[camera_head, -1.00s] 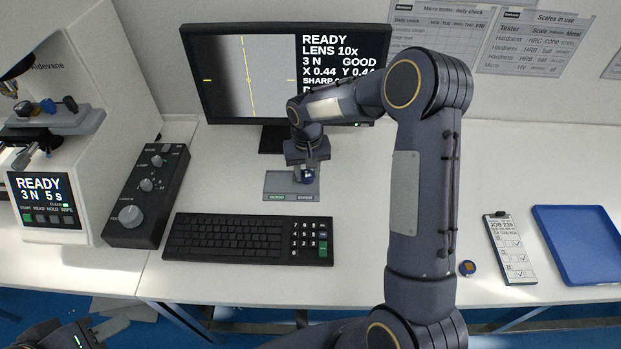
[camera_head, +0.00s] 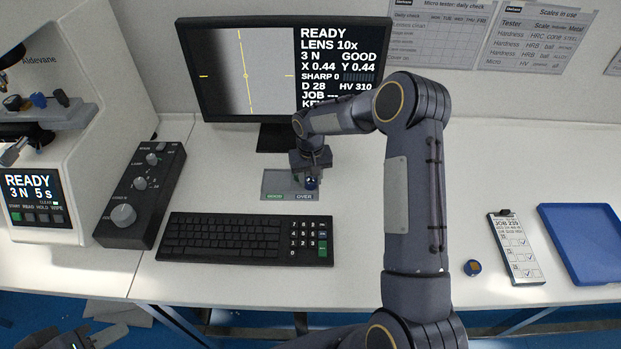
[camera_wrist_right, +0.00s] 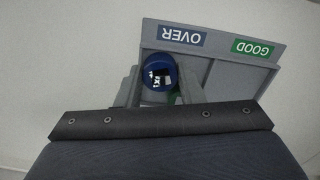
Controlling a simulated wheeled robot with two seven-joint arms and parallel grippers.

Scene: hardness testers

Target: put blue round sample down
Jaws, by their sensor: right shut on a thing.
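The blue round sample (camera_head: 312,183) is held in my right gripper (camera_head: 311,179), which is shut on it. The grey two-part tray (camera_head: 278,181) lies under it, with a green GOOD label at left and a blue OVER label at right. The sample is over the OVER side. In the right wrist view the sample (camera_wrist_right: 158,72) sits between the fingers (camera_wrist_right: 160,88), near the OVER label on the tray (camera_wrist_right: 228,78). I cannot tell whether it touches the tray floor. My left gripper (camera_head: 68,338) is partly in view at bottom left; its jaws are unclear.
The keyboard (camera_head: 235,240) lies in front of the tray, the monitor (camera_head: 285,75) behind it. A control box (camera_head: 140,195) and tester (camera_head: 60,130) stand at left. A small blue-and-gold round piece (camera_head: 472,267), job card (camera_head: 515,248) and blue tray (camera_head: 590,245) lie at right.

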